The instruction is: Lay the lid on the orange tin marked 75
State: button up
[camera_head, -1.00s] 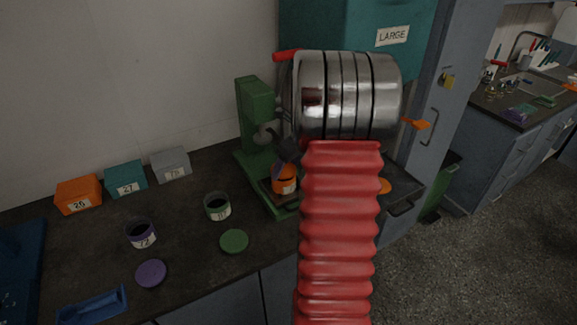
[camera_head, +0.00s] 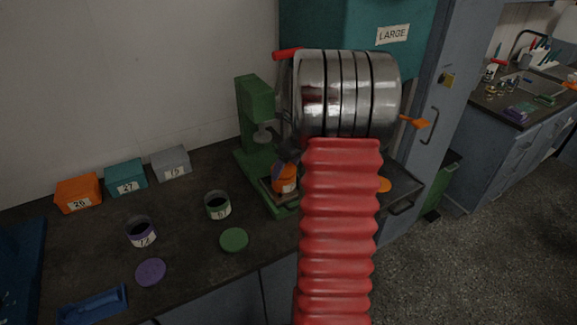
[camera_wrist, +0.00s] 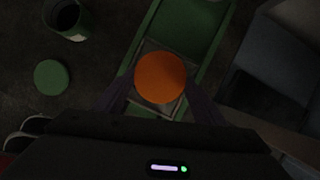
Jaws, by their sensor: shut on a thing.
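The orange tin (camera_head: 285,186) stands upright on the base of the green press, with a pale label too small to read. A flat, solid orange disc, the lid (camera_wrist: 160,77), lies between the two dark purple fingers of my gripper (camera_wrist: 160,88) in the wrist view. My gripper is shut on this lid, over the press base. One purple finger shows by the tin's top in the head view. The lid hides the tin from the wrist camera, and I cannot tell whether they touch.
The green press (camera_head: 252,110) rises behind the tin. Open purple (camera_head: 141,233) and green (camera_head: 218,206) tins stand left, with a purple lid (camera_head: 150,271) and green lid (camera_head: 234,240) in front. Another orange piece (camera_head: 384,185) shows at right, partly hidden by my red arm sleeve.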

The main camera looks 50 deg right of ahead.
jog(key=shift+f, duration=0.2)
dwell(0.5)
jog(key=o, duration=1.1)
jog(key=shift+r, duration=0.15)
jog(key=v, duration=1.3)
jog(key=shift+s+r, duration=0.15)
